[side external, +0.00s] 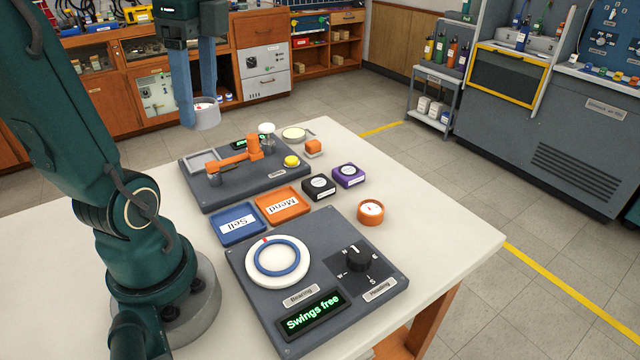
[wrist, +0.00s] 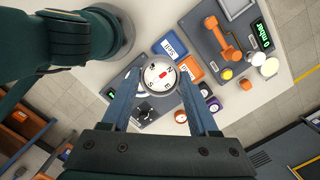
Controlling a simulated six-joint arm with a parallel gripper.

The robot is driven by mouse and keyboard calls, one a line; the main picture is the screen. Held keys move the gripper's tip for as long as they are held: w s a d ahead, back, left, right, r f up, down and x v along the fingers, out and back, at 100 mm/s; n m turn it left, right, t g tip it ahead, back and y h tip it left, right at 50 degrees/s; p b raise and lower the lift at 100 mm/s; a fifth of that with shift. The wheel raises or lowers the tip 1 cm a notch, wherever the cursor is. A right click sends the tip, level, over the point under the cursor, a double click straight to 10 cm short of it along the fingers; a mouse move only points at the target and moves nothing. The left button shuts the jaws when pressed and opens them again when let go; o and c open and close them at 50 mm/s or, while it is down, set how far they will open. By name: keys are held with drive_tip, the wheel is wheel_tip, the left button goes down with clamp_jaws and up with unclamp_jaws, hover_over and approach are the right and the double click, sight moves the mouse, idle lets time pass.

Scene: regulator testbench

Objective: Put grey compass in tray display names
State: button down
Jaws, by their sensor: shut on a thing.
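My gripper (side external: 200,112) is shut on the grey compass (side external: 206,119), a round grey-cased one, and holds it high above the table's far left part. In the wrist view the compass (wrist: 160,76) sits between the fingertips, its white dial with N, E, S, W and a red mark facing the camera. A blue tray labelled "Sell" (side external: 222,236) and an orange tray labelled "Mend" (side external: 265,213) lie side by side on the table, both with no compass in them. They also show in the wrist view, the blue tray (wrist: 155,47) partly behind the compass.
A near panel (side external: 322,261) has a bearing ring, a heading knob and a display reading "Swings free". A far panel (side external: 215,195) carries an orange lever and yellow button. Black (side external: 319,187), purple (side external: 348,175) and orange-cased (side external: 370,212) compasses stand right of the trays. The table's right side is clear.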

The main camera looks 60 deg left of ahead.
drive_tip(key=shift+r, duration=0.65)
drive_tip(key=shift+w+a, duration=0.1)
drive_tip(key=shift+w+a+f+n, duration=0.35)
drive_tip(key=shift+f+n, duration=0.1)
drive_tip(key=shift+f, duration=3.5)
drive_tip(key=shift+w+a+f+n, duration=0.4)
drive_tip(key=shift+f+n, duration=0.1)
drive_tip(key=shift+f, duration=3.4)
drive_tip(key=shift+w+a+f+n, duration=0.35)
drive_tip(key=shift+f+n, duration=0.1)
drive_tip(key=shift+f, duration=3.5)
drive_tip(key=shift+s+f, duration=0.1)
